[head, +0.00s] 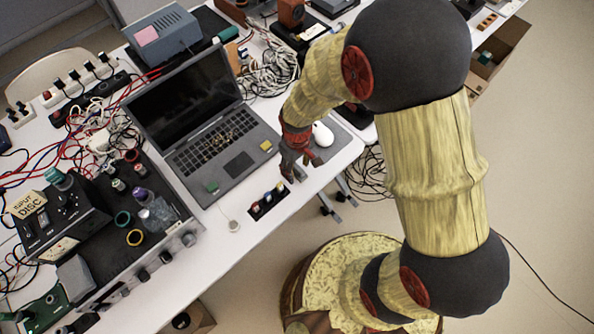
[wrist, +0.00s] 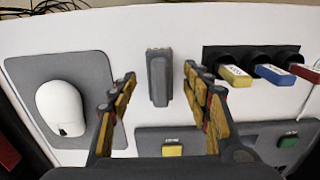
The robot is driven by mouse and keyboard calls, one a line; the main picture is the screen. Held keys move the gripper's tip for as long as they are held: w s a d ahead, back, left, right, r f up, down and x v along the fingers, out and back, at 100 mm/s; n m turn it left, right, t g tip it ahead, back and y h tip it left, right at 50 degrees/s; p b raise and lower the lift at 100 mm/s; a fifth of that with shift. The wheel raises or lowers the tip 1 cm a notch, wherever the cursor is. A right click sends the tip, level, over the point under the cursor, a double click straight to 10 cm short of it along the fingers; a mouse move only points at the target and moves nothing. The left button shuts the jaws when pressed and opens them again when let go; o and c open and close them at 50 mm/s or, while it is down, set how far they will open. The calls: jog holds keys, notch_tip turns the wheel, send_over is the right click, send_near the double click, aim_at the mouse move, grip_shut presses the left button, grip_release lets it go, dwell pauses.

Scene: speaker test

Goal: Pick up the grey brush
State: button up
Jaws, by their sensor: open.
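The grey brush (wrist: 158,85) is a short upright-looking grey block with a brownish far end, lying on the white table in the wrist view. My gripper (wrist: 160,76) is open, with one finger on each side of the brush and a visible gap on both sides. Whether the fingertips are down at the brush's height is hard to tell. In the head view my gripper (head: 297,171) hangs over the table's front edge area, between the laptop and the mouse, and I cannot make out the brush clearly there.
A white mouse (wrist: 60,107) lies on a grey pad (wrist: 93,68) left of the brush. A black holder (wrist: 225,53) with coloured sticks is close on its right. The laptop (head: 236,165) edge lies near my fingers. Cables and devices crowd the table (head: 228,258) elsewhere.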

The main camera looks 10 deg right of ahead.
aim_at(297, 167)
jog(key=shift+c, duration=0.6)
jog(key=c, duration=1.1)
jog(key=shift+r, duration=0.1)
jog(key=shift+r+p, duration=0.35)
jog(key=shift+r, duration=0.2)
notch_tip(297, 167, up, 3)
jog(key=shift+f+p, duration=0.2)
jog(key=shift+p, duration=0.55)
jog(key=s+r+p, duration=0.1)
jog(key=s+r, duration=0.2)
jog(key=s, duration=0.1)
jog(key=s+r+p, duration=0.2)
jog(key=s+r, duration=0.1)
jog(key=s, duration=0.2)
jog(key=s+d+r+p, duration=0.1)
jog(key=s+r, duration=0.2)
jog(key=s, duration=0.2)
jog(key=shift+r, duration=0.1)
